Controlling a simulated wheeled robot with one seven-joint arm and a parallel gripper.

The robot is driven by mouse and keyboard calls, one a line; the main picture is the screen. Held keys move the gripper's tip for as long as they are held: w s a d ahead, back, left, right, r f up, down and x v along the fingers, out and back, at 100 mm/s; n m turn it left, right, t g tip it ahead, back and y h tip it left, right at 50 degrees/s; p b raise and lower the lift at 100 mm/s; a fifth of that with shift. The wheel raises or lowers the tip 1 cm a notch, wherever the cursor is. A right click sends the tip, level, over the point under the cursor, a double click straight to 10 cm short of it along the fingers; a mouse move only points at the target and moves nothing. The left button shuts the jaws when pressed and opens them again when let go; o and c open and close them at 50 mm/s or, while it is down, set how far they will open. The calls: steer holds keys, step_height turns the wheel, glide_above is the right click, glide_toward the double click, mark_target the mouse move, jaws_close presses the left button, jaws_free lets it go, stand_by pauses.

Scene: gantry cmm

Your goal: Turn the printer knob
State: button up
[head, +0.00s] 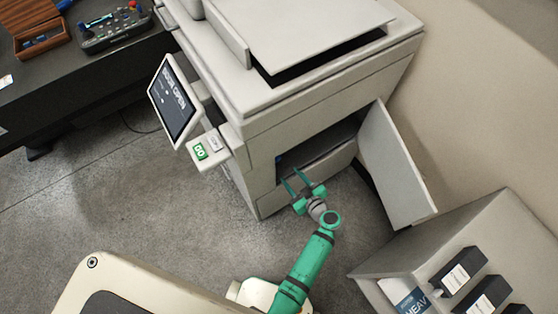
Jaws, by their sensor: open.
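The printer (335,98) is a large off-white machine in the upper middle of the head view. Its side door (393,165) hangs open to the right, showing a dark opening (318,148) low on the body. My gripper (291,180) is green, with two thin fingers spread apart. It points at the left part of this opening, and its fingertips are at or just in front of it. Nothing shows between the fingers. I cannot make out a knob; a small blue spot (279,159) shows at the opening's left edge.
A tilted screen (173,100) and a small panel with a green button (200,151) stick out from the printer's left. A grey cabinet (480,235) with dark boxes stands at lower right. A dark desk (75,85) is at upper left. Grey floor (110,200) is clear between.

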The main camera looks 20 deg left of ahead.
mark_target(277, 160)
steer(key=x, duration=1)
steer(key=shift+w+a+r, duration=0.1)
steer(key=shift+w+a, duration=0.2)
steer(key=shift+a, duration=0.05)
steer(key=c, duration=0.8)
